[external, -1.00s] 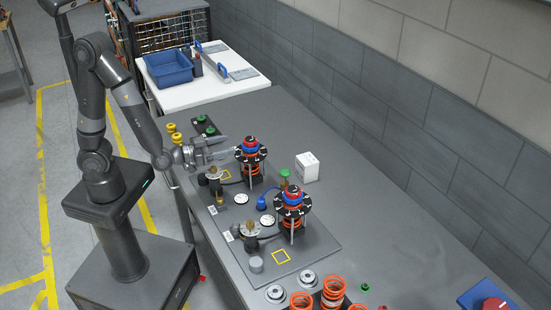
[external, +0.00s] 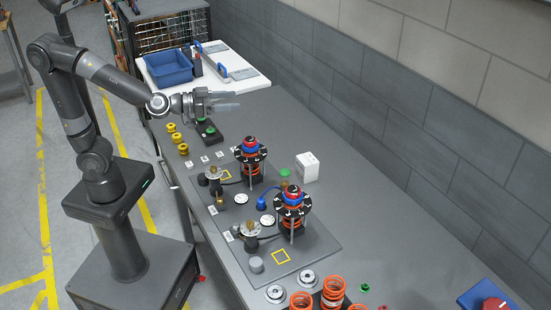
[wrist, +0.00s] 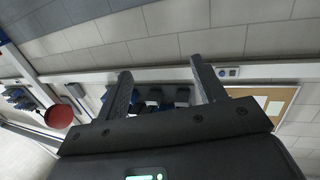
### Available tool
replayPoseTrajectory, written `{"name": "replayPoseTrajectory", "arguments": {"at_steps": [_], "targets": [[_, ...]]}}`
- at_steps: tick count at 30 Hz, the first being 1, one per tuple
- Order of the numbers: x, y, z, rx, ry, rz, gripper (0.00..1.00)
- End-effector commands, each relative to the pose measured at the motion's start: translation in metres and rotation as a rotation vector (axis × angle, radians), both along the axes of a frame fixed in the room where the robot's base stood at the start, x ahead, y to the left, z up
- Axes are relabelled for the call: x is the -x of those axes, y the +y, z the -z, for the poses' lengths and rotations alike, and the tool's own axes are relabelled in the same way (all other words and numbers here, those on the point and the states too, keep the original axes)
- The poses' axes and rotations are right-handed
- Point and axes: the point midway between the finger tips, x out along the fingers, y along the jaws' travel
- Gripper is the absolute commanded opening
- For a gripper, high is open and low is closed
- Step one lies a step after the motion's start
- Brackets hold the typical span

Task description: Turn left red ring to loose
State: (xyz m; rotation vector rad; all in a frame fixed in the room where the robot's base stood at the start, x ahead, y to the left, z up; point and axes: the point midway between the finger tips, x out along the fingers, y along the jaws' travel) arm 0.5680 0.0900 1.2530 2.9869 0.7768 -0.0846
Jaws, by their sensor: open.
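The left red ring (external: 249,141) sits at the top of the farther, left assembly. My gripper (external: 238,101) is raised above the bench, up and to the left of the left assembly, pointing right. Its fingers (wrist: 162,88) are apart with nothing between them in the wrist view. The wrist view shows no assembly.
Green buttons on a dark block (external: 207,130) and yellow knobs (external: 176,138) lie below the gripper. A white box (external: 307,167) stands right of the assemblies. A blue bin (external: 171,69) is on the white table behind. Loose orange springs (external: 333,291) are at the front.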

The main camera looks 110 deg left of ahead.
Motion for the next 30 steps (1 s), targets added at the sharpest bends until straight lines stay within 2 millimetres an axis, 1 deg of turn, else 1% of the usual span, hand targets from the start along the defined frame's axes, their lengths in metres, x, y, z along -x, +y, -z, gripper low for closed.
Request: {"name": "replayPoseTrajectory", "arguments": {"at_steps": [1,8,12,15,18,22,26,30], "targets": [[-0.010,-0.003,-0.003,0.018,0.009,0.035,0.63],[-0.059,-0.021,-0.010,0.115,0.100,0.230,0.63],[-0.088,-0.030,-0.011,0.179,0.205,0.368,0.63],[-0.102,-0.034,-0.010,0.217,0.297,0.449,0.63],[-0.111,-0.033,-0.006,0.251,0.405,0.513,0.63],[-0.115,-0.026,0.001,0.287,0.560,0.568,0.63],[-0.112,-0.013,0.008,0.322,0.732,0.587,0.63],[-0.100,0.007,0.014,0.360,0.929,0.562,0.63]]}}
